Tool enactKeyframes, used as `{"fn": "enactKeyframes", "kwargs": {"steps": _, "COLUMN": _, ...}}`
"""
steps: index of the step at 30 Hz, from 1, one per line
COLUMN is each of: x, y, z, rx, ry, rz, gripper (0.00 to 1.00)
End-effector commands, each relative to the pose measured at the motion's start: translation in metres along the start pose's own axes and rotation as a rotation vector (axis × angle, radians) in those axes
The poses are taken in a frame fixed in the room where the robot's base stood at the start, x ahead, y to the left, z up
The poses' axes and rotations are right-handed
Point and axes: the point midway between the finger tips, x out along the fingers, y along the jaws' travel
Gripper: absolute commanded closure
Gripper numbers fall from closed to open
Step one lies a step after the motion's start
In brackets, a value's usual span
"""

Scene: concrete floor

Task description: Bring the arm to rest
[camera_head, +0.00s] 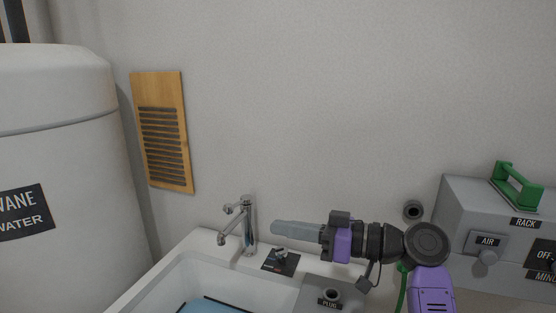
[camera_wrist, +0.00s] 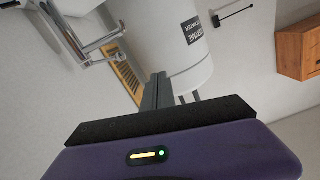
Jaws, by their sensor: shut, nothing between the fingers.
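My gripper (camera_head: 275,228) is at the end of my purple and black arm in the head view. It points left, above the sink's back rim and just right of the faucet (camera_head: 249,228). Its grey fingers are shut with nothing between them. In the wrist view the shut fingers (camera_wrist: 158,88) stand up from the black and purple gripper body, and that picture is tilted. Part of the sink (camera_head: 183,279) lies below and left of my arm.
A white water tank (camera_head: 70,150) stands at the left. A wooden vent (camera_head: 162,130) is on the wall. A grey box (camera_head: 470,210) with a green handle (camera_head: 517,186) is at the right. A small black plate with a knob (camera_head: 281,262) sits below my gripper. A wooden cabinet (camera_wrist: 299,48) shows in the wrist view.

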Motion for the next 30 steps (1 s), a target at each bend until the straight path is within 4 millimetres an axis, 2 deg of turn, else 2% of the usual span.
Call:
{"fn": "enactKeyframes", "kwargs": {"steps": 12, "x": -0.010, "y": 0.043, "z": -0.035, "rx": 0.061, "ry": 0.117, "rz": 0.219, "gripper": 1.00}}
{"fn": "enactKeyframes", "kwargs": {"steps": 17, "x": -0.025, "y": 0.063, "z": -0.030, "rx": 0.085, "ry": 0.174, "rz": 0.362, "gripper": 1.00}}
{"fn": "enactKeyframes", "kwargs": {"steps": 23, "x": -0.054, "y": 0.082, "z": 0.003, "rx": 0.116, "ry": 0.240, "rz": 0.551, "gripper": 1.00}}
{"fn": "enactKeyframes", "kwargs": {"steps": 26, "x": -0.074, "y": 0.086, "z": 0.028, "rx": 0.126, "ry": 0.272, "rz": 0.651, "gripper": 1.00}}
{"fn": "enactKeyframes", "kwargs": {"steps": 30, "x": -0.110, "y": 0.079, "z": 0.074, "rx": 0.128, "ry": 0.314, "rz": 0.805, "gripper": 1.00}}
